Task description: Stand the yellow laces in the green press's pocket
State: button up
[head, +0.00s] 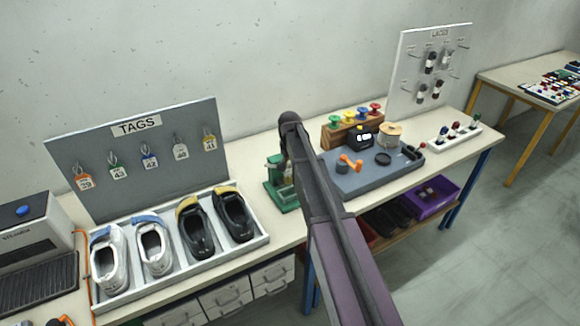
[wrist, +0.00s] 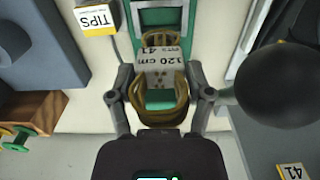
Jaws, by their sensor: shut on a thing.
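The yellow laces (wrist: 160,110) are a looped bundle with a white band reading "120 cm 41". In the wrist view my gripper (wrist: 164,100) is shut on them, one finger on each side. The green press (wrist: 160,17) lies directly behind the bundle in that view, and its green also shows through the loop. I cannot tell whether the laces touch the pocket. In the head view the green press (head: 283,196) stands on the bench, partly covered by my arm, which hides the laces and fingertips.
A large dark round knob (wrist: 285,85) is close on the right in the wrist view. The shoe tray (head: 190,273) stands left of the press, and a grey work mat (head: 370,180) with tools lies right.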

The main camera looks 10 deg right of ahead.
aim_at(290, 183)
jog(key=shift+f+b, duration=3.7)
jog(key=shift+f, duration=0.1)
jog(key=shift+s+f, duration=0.1)
jog(key=shift+s, duration=0.05)
jog(key=o, duration=1)
jog(key=shift+f, duration=0.15)
jog(key=shift+r, duration=0.2)
